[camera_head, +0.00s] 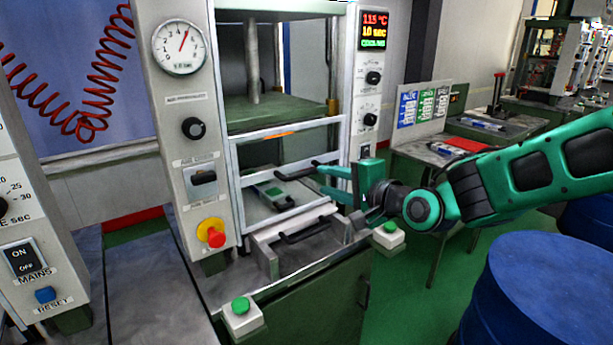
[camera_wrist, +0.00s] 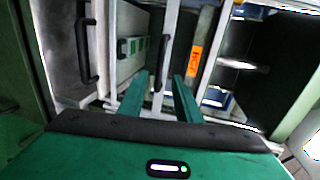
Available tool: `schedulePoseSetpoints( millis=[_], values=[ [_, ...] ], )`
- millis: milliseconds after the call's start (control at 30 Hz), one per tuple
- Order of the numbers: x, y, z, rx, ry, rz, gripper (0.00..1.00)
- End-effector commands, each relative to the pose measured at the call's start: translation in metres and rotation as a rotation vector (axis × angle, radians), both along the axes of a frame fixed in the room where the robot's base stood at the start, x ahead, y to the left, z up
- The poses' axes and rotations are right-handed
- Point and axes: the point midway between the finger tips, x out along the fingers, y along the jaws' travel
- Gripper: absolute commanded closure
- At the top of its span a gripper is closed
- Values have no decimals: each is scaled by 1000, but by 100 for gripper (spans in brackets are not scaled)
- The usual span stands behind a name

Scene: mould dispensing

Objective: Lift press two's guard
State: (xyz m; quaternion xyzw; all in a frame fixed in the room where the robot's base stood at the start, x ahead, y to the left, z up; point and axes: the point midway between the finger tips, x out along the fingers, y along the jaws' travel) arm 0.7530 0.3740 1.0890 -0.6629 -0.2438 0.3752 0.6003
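The press's guard (camera_head: 287,129) is a clear panel in a pale metal frame, standing across the lower part of the press opening. Its black bar handle (camera_head: 296,175) is on the front and also shows in the wrist view (camera_wrist: 162,52). My gripper (camera_head: 322,181) is in front of the guard, coming from the right. Its two green fingers (camera_wrist: 160,77) are apart, with the handle's near end between or just beyond their tips. I see no finger closed on the handle; exact contact cannot be told.
A second black handle (camera_head: 305,231) is on the plate below the guard. Green buttons (camera_head: 240,306) (camera_head: 390,228) flank the front, and a red stop knob (camera_head: 215,238) is at left. A blue drum (camera_head: 545,290) stands at right. The display (camera_head: 374,30) reads 115 °C.

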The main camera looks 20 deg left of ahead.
Motion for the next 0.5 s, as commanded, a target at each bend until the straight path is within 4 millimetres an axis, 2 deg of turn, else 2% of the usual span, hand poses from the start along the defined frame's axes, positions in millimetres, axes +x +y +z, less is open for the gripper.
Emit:
schedulePoseSetpoints(
  millis=[167, 500],
  values=[
    [11, 16, -4, 1, 1, 2, 69],
    [47, 60, -17, -1, 0, 1, 69]
  ],
)
